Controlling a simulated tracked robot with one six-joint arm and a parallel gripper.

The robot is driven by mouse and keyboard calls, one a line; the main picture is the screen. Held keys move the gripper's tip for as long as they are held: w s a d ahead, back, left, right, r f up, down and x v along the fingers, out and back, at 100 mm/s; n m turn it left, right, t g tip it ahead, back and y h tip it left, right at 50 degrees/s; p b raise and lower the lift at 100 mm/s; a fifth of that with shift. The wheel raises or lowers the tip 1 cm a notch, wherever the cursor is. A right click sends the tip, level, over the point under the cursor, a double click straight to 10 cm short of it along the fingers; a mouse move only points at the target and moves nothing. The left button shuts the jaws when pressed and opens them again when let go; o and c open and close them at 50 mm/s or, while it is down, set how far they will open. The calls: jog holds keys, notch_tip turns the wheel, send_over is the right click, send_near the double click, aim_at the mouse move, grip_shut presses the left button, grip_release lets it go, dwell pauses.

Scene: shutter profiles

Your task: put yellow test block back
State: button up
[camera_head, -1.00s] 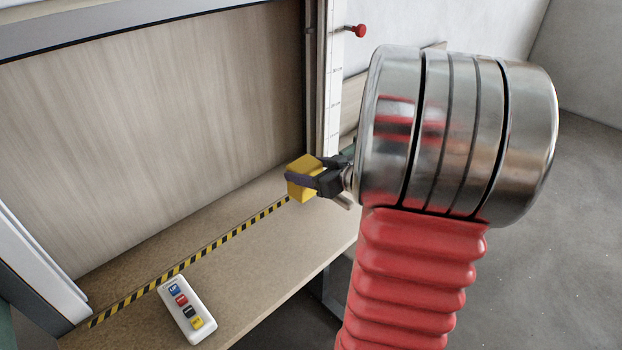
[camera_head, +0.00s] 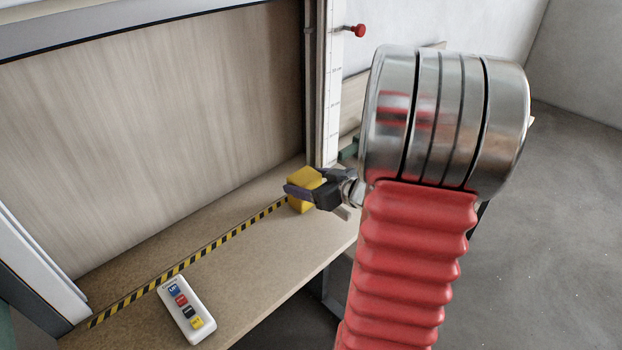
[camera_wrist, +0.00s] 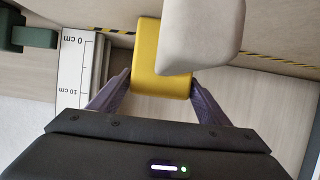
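The yellow test block (camera_head: 306,176) is at the far right end of the bench, by the end of the striped line. My gripper (camera_head: 303,190) is shut on it, with one dark finger across its near face. In the wrist view the block (camera_wrist: 158,70) sits between the two purple-grey fingertips (camera_wrist: 161,82), which touch its sides. A pale rounded shape (camera_wrist: 202,30) covers part of the block there. The block's underside is hard to see, so I cannot tell whether it touches the bench.
The bench (camera_head: 250,265) carries a black-and-yellow striped line (camera_head: 215,242) and a white button box (camera_head: 187,310). The shutter panel (camera_head: 160,130) stands behind. A vertical scale (camera_wrist: 74,70) is beside the block. A red knob (camera_head: 356,30) sticks out above. Bench between block and box is clear.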

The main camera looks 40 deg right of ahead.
jog(key=shift+o, duration=1.2)
jog(key=shift+r, duration=0.15)
jog(key=v, duration=1.2)
